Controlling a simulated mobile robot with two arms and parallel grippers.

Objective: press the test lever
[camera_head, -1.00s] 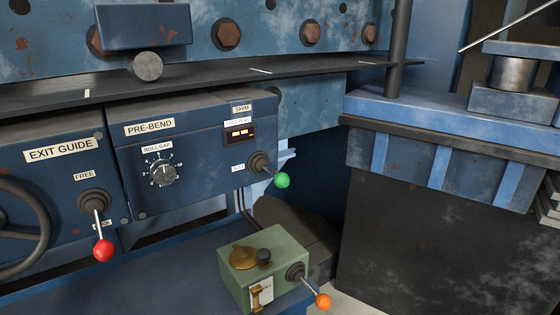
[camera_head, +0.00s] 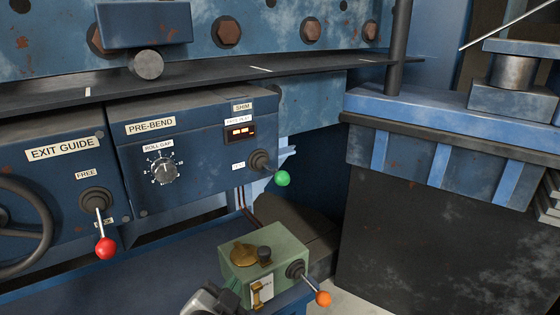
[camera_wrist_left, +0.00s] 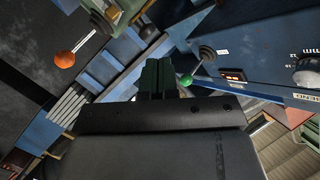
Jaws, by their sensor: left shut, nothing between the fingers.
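A lever with a green ball (camera_head: 282,179) sticks out from the right end of the PRE-BEND panel (camera_head: 190,165), beside a small label I cannot read. A lever with an orange ball (camera_head: 323,298) comes out of the right side of a green box (camera_head: 262,250). A lever with a red ball (camera_head: 106,248) hangs on the EXIT GUIDE panel. The orange ball (camera_wrist_left: 64,60) is farther left.
A roll gap knob (camera_head: 163,170) and a small lit display (camera_head: 240,133) are on the PRE-BEND panel. A dark handwheel (camera_head: 42,225) stands at the left. The green box carries a brass knob (camera_head: 243,253) on top. A dark ledge (camera_head: 200,77) runs above the panels.

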